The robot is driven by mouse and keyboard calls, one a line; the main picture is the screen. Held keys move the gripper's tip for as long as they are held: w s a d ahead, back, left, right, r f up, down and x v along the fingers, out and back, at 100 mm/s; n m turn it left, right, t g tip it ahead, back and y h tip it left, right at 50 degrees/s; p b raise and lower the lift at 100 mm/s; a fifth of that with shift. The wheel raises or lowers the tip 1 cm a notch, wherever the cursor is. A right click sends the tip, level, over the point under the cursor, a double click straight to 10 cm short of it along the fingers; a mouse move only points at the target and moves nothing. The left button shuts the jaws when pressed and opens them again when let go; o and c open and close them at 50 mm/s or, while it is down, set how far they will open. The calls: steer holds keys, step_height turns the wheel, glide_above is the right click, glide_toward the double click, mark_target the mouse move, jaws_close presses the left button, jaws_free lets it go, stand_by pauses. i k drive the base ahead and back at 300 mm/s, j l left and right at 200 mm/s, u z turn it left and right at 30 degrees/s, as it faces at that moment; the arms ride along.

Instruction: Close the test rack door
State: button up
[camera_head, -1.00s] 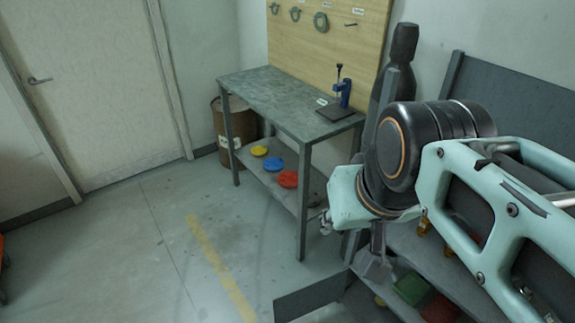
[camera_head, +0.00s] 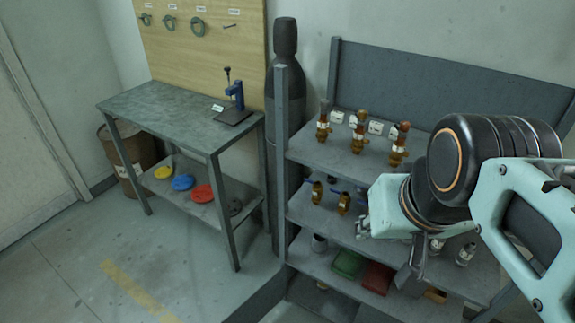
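A grey rack (camera_head: 283,165) with several shelves stands right of centre in the head view. A low dark grey panel (camera_head: 258,301) stands out from its lower left corner toward the front; I cannot tell for certain whether this is the test rack door. My arm comes in from the right, in front of the rack, and hides part of its shelves. My gripper (camera_head: 410,272) hangs below the wrist in front of the lower shelves. Its fingers are too small and dark to show whether they are open or shut. Nothing visibly hangs from it.
Brass valves (camera_head: 358,132) stand on the rack's top shelf, with green (camera_head: 347,264) and red (camera_head: 377,279) bins low down. A dark cylinder (camera_head: 284,80) stands behind the rack's left post. A workbench (camera_head: 165,112) is at left. Floor in front is clear.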

mark_target(258, 307)
steer(key=z, duration=1.35)
steer(key=j+z, duration=0.3)
steer(key=k+j+z, duration=0.15)
steer(key=z, duration=0.2)
steer(key=k+j, duration=0.25)
steer(key=j, duration=0.2)
steer(key=k+j, duration=0.3)
steer(key=j, duration=0.15)
steer(key=k+j, duration=0.25)
steer(key=j, duration=0.2)
steer(key=k+j, duration=0.3)
steer(key=j, duration=0.15)
steer(key=k+j, duration=0.25)
steer(key=j, duration=0.2)
steer(key=k+j, duration=0.3)
steer(key=j, duration=0.15)
steer(key=l+u, duration=0.4)
steer(key=l, duration=0.15)
